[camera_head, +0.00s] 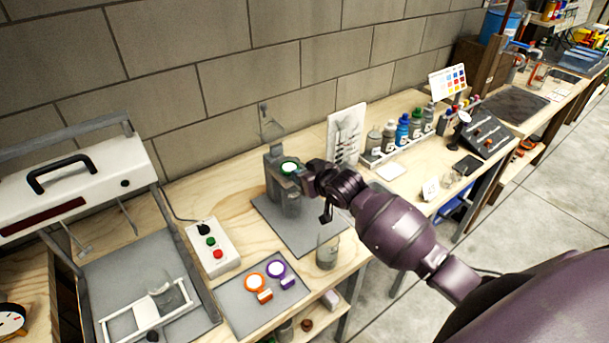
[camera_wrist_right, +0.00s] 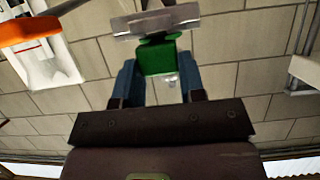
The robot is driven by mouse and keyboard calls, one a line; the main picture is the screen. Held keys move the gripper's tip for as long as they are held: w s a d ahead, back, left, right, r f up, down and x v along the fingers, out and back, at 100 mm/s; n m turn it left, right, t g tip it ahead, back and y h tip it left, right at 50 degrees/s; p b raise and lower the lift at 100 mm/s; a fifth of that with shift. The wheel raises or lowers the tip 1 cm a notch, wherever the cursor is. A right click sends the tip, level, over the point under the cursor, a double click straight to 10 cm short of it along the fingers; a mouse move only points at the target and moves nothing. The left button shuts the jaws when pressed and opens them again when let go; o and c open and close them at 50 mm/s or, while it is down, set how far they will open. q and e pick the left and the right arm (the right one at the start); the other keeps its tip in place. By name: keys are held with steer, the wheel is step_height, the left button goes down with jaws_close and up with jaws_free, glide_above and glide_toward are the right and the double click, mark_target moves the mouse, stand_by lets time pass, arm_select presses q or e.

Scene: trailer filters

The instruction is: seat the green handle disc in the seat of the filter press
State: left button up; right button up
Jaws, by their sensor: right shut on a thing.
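The filter press (camera_head: 275,160) is a grey upright stand on a grey mat, with a clear funnel-like top. A grey metal part is just beyond the handle there. I cannot tell whether the disc touches the seat. My left gripper is not in view.
Orange (camera_head: 257,282) and purple (camera_head: 277,269) handle discs lie on a grey mat (camera_head: 240,305). A glass beaker (camera_head: 327,252) stands near the bench's front edge. A button box (camera_head: 213,247) is to the left. Bottles (camera_head: 403,128) and a white panel (camera_head: 346,133) stand behind my right arm.

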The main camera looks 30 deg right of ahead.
steer(key=shift+f, duration=0.4)
steer(key=shift+f, duration=0.15)
steer(key=o, duration=0.9)
